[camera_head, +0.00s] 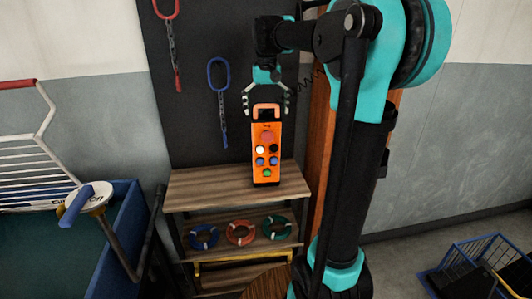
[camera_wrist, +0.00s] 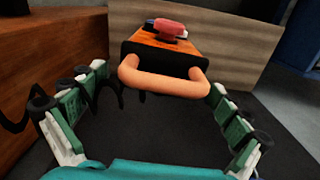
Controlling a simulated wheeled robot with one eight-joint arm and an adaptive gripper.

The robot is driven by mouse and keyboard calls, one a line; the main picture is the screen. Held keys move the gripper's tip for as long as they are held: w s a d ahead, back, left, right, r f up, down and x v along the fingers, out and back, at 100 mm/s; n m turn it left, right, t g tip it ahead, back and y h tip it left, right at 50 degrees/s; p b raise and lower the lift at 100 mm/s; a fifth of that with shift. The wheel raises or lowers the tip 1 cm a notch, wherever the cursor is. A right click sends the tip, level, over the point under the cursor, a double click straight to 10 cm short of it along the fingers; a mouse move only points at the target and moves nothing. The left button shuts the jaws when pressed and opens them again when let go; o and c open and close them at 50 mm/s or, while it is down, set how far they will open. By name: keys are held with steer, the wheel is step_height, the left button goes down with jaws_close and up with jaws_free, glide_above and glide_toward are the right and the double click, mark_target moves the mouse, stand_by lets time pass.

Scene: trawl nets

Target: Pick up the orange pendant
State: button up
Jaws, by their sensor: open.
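The orange pendant (camera_head: 265,150) stands upright on the top shelf of a wooden rack in the head view. It has a black trim, several coloured buttons and a light orange handle at its top. My gripper (camera_head: 266,98) is above it, pointing down, with its fingers spread to both sides of the handle. In the wrist view the handle (camera_wrist: 163,82) lies between the two open fingers of my gripper (camera_wrist: 152,118), apart from both. A red knob (camera_wrist: 168,28) shows on the pendant's face beyond the handle.
The wooden rack (camera_head: 190,190) holds blue, red and green coils on its middle shelf. A red hook chain (camera_head: 172,45) and a blue one (camera_head: 219,90) hang on the dark panel behind. A blue bin (camera_head: 125,235) stands at left, a blue wire basket (camera_head: 480,265) at lower right.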

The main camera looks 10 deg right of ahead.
mark_target(266, 127)
steer(key=shift+s+a+f, duration=0.1)
steer(key=shift+f, duration=1.4)
steer(key=shift+s+a+f, duration=0.1)
steer(key=shift+f, duration=1.35)
steer(key=c, duration=1.7)
